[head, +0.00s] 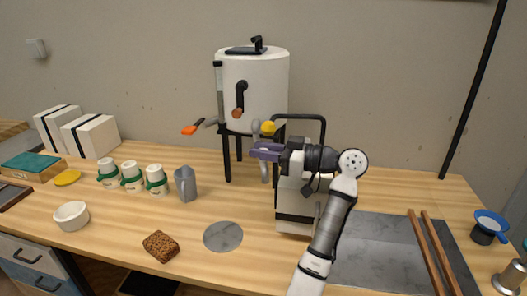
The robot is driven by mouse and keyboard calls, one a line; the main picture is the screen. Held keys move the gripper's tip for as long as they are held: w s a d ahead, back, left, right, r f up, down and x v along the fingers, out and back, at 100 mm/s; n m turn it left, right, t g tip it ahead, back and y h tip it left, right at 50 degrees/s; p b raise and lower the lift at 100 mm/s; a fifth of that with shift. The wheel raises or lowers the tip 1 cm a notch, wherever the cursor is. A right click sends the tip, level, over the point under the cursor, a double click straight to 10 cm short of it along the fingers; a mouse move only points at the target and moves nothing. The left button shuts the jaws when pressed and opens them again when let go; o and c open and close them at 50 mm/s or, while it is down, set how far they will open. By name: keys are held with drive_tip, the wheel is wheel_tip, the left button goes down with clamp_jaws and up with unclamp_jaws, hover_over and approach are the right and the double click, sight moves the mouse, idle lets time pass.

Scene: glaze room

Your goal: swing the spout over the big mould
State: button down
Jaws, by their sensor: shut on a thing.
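A white tank (254,88) stands on black legs at the back middle of the table. A grey spout pipe (265,173) hangs at its lower right, below a yellow knob (268,128). My gripper (262,150), with purple fingers, is at this pipe and shut on it; the fingers hide the contact. Two white strapped blocks (90,136) that look like moulds stand at the back left. A white box with a dark band (294,201) stands below and right of my gripper, partly behind my arm. I cannot tell which of these is the big mould.
An orange-handled tap (192,130) and a dark tap with a brown knob (237,112) stick out from the tank. Several small things stand left: green-banded cups (132,176), a grey jug (186,184), a white bowl (71,216). A brown sponge (160,246) lies in front.

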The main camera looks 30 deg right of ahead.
drive_tip(key=c, duration=1.3)
unclamp_jaws()
drive_tip(key=shift+o, duration=0.2)
drive_tip(key=shift+d, duration=0.1)
drive_tip(key=b+v, duration=0.3)
drive_tip(key=v, duration=1)
drive_tip(key=shift+s+d+b, duration=0.25)
drive_tip(key=shift+s+b, duration=0.1)
